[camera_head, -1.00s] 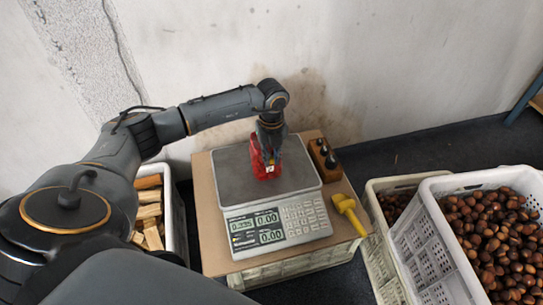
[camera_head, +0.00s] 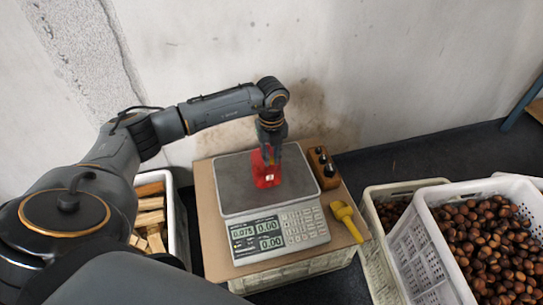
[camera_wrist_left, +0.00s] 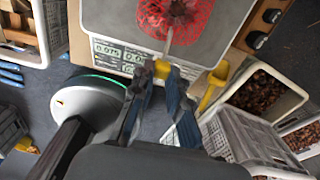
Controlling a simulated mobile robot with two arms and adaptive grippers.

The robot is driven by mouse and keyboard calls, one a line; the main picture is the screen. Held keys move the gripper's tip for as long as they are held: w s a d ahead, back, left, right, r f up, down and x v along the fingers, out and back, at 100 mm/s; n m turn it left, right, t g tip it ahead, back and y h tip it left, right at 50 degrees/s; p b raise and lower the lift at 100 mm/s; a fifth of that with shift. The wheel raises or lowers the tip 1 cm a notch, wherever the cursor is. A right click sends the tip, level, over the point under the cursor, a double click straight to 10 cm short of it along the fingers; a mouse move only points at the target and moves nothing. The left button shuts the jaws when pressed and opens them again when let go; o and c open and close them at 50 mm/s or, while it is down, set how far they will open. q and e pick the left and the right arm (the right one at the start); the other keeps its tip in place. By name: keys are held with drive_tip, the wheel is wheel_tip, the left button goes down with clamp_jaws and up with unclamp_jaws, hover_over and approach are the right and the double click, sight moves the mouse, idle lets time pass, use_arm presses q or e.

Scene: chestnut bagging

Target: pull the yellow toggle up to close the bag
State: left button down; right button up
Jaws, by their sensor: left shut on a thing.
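The red net bag (camera_head: 266,175) is at the middle of the scale's steel plate, below my left gripper (camera_head: 270,152). In the left wrist view the bag (camera_wrist_left: 176,14) shows brown chestnuts through its mesh. A pale cord (camera_wrist_left: 168,44) runs from the bag to the yellow toggle (camera_wrist_left: 162,68). My left gripper (camera_wrist_left: 164,76) is shut on the toggle, above the bag. Whether the bag's base fully rests on the plate is hard to tell. My right gripper is not in view.
The scale (camera_head: 233,198) stands on a cardboard-topped crate, its display reading about 0.075. A yellow scoop (camera_head: 345,217) and a block of weights (camera_head: 324,168) lie to its right. Chestnut crates (camera_head: 420,246) stand right; a wood-filled crate (camera_head: 178,222) stands left.

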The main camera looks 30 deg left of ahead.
sight(272, 159)
use_arm(q)
drive_tip(key=c, duration=1.2)
unclamp_jaws()
drive_tip(key=shift+r, duration=0.15)
wheel_tip(272, 159, up, 12)
drive_tip(key=shift+f, duration=0.1)
